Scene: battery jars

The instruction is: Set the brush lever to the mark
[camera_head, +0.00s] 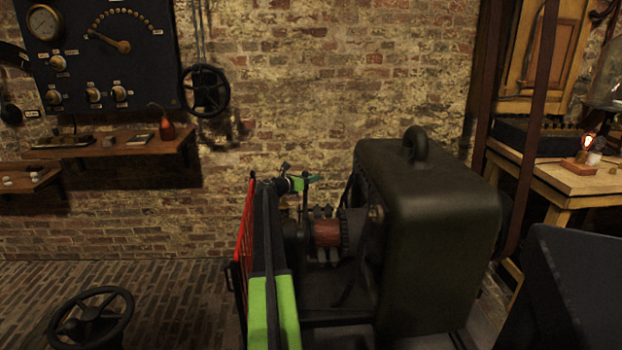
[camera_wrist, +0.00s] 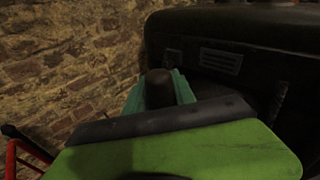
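The brush lever shows as a dark upright rod with a knob beside the machine's red commutator (camera_head: 327,233). In the wrist view its dark rounded knob (camera_wrist: 159,87) stands between my gripper's green, black-edged finger and its teal finger. My gripper (camera_head: 306,183) is at the upper end of the lever, with the green finger on the left and the teal one on the right. The fingers look shut on the lever; their contact is partly hidden. I cannot make out the mark in either view.
The machine's large dark housing (camera_head: 430,240) with a lifting ring stands right of my gripper. A handwheel (camera_head: 90,318) is at the lower left. A wooden bench (camera_head: 570,180) is at the right. A dark control panel (camera_head: 100,55) and a shelf (camera_head: 125,147) hang on the brick wall.

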